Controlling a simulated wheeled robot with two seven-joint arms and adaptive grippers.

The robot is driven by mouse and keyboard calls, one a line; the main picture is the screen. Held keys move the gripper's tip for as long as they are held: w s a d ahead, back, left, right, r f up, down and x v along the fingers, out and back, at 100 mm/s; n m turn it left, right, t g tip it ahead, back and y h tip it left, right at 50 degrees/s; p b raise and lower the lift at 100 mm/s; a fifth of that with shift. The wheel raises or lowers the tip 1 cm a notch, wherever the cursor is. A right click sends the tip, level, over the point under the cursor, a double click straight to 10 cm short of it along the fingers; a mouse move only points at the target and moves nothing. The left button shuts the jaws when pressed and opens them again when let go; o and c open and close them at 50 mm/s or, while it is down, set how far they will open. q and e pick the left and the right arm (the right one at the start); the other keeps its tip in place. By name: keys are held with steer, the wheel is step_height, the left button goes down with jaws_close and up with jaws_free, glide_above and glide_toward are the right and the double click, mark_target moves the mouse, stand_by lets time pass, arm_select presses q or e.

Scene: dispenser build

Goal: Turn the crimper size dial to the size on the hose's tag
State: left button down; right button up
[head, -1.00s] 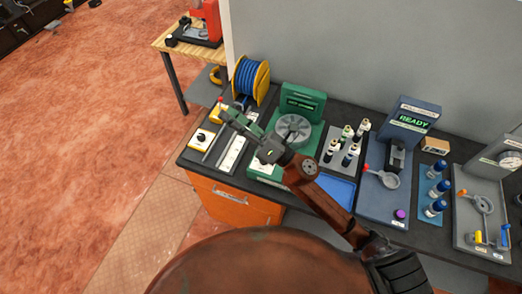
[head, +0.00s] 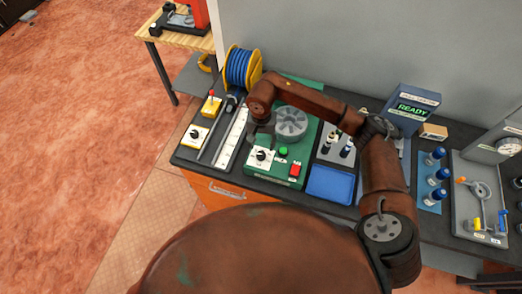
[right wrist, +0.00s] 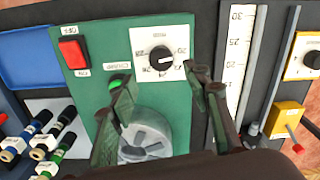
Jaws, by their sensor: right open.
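The crimper is a green machine (head: 309,152) with a grey round head (head: 291,122), a green button and a red switch. Its size dial, a black knob on a white numbered plate (head: 261,157), sits at its front left. In the right wrist view the dial knob (right wrist: 161,58) shows just beyond my right gripper (right wrist: 162,90), which is open, empty and pointing down over the crimper. The fingers stand on either side of the knob's line, apart from it. The knob's exact setting is too small to tell. No hose tag is readable. My left gripper is not in view.
A ruler strip (head: 232,139) and another knob panel (head: 194,136) lie left of the crimper. A blue hose reel (head: 242,68) stands behind. A blue tray (head: 330,184) and bottles are to the right. A blue machine reads READY (head: 411,112).

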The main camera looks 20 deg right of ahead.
mark_target(261, 154)
step_height(261, 154, down, 7)
steer(key=shift+s+a+r+p, duration=0.1)
steer(key=shift+a+r+p, duration=0.1)
steer(key=shift+p, duration=0.35)
steer(key=shift+c, duration=0.4)
steer(key=c, duration=1.1)
steer(key=shift+o, duration=0.2)
steer(key=shift+d, duration=0.1)
